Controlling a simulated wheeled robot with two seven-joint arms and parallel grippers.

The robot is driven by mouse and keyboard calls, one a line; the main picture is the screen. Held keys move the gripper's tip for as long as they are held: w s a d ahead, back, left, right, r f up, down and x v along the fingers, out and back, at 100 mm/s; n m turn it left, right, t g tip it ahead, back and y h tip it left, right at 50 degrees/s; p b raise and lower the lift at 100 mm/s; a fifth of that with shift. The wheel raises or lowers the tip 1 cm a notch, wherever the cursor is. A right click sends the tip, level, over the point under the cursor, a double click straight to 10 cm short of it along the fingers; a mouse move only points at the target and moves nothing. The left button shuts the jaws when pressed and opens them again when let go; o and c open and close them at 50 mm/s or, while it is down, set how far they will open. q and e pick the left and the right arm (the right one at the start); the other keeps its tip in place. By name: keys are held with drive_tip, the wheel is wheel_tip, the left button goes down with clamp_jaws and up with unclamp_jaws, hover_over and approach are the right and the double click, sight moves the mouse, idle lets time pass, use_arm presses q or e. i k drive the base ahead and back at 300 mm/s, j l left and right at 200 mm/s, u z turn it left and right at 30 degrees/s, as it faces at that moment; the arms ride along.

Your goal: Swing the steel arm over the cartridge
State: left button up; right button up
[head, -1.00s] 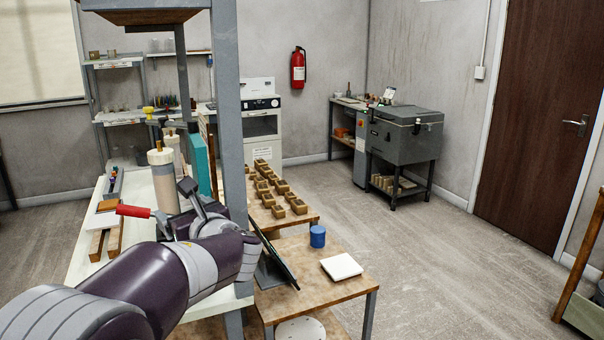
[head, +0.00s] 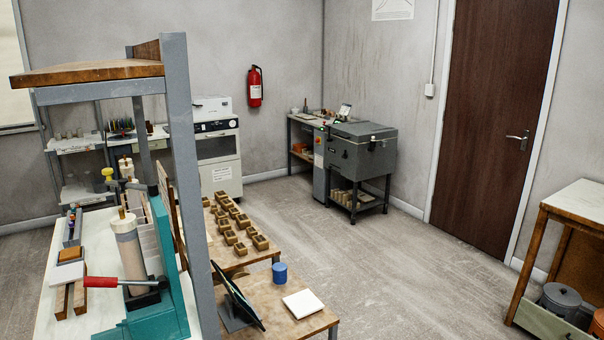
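The cartridge (head: 130,252) looks like a pale upright cylinder with a wooden top, standing in a dark holder on the teal stand (head: 158,318) at the left. A lever with a red handle (head: 100,282) sticks out leftward low in front of the cartridge. I cannot tell for sure which of these is the steel arm. A second wooden-topped piece (head: 126,168) shows behind. Neither of my grippers is in view.
A grey post (head: 190,190) and overhead wooden shelf (head: 90,72) stand close by the stand. Wooden blocks (head: 68,298) lie left of it. A low table (head: 262,300) holds a dark tablet, blue jar (head: 280,273) and white tile (head: 304,303). The floor to the right is open.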

sight(123, 184)
drive_tip(key=j, duration=0.7)
drive_tip(key=k+j, duration=0.1)
drive_tip(key=j, duration=0.6)
drive_tip(key=z, duration=0.05)
